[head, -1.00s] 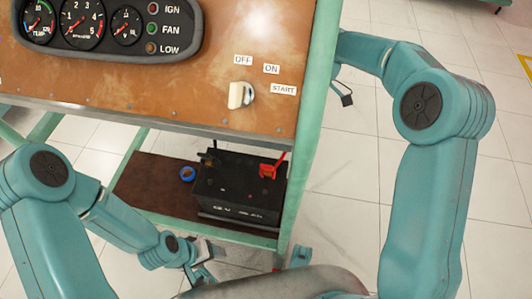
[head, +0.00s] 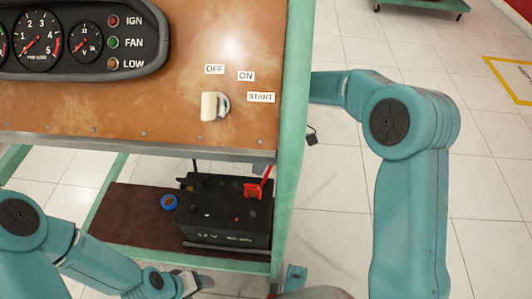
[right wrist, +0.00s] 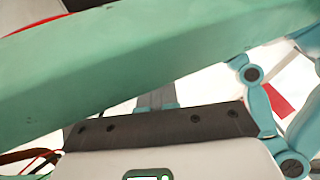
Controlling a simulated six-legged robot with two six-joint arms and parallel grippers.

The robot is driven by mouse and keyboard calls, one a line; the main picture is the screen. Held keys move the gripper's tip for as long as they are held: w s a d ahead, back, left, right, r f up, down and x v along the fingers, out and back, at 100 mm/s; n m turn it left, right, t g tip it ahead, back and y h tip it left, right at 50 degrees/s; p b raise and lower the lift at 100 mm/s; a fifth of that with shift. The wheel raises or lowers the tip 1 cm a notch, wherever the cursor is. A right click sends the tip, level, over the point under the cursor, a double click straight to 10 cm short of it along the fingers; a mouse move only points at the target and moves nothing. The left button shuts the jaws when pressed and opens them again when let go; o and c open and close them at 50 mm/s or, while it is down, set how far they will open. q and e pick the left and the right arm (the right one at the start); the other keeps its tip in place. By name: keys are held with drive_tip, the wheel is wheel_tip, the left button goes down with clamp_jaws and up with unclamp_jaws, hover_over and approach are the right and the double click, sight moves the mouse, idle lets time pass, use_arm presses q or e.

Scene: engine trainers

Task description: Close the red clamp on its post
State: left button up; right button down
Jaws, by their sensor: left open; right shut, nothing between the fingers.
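The red clamp (head: 256,189) sits on the right part of the top of a black battery (head: 222,235), on the lower shelf of the stand. A red piece of it sticks up at a tilt, and its fit around the post is too small to tell. My left gripper (head: 197,284) is open at the bottom of the head view, in front of the shelf and apart from the clamp. My right gripper (right wrist: 156,98) is shut and empty beside a green beam in the right wrist view. The stand hides it in the head view.
A panel (head: 130,105) with gauges and a key switch (head: 214,106) overhangs the shelf (head: 130,215). A green upright (head: 292,130) stands just right of the battery. A blue ring (head: 168,202) lies left of the battery. Floor to the right is open.

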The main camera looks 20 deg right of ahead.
drive_tip(key=shift+b+x, duration=0.3)
drive_tip(key=shift+x, duration=1.05)
use_arm(q)
drive_tip(key=shift+w+a+f, duration=0.1)
drive_tip(key=shift+f, duration=0.4)
use_arm(e)
drive_tip(key=shift+s, duration=0.1)
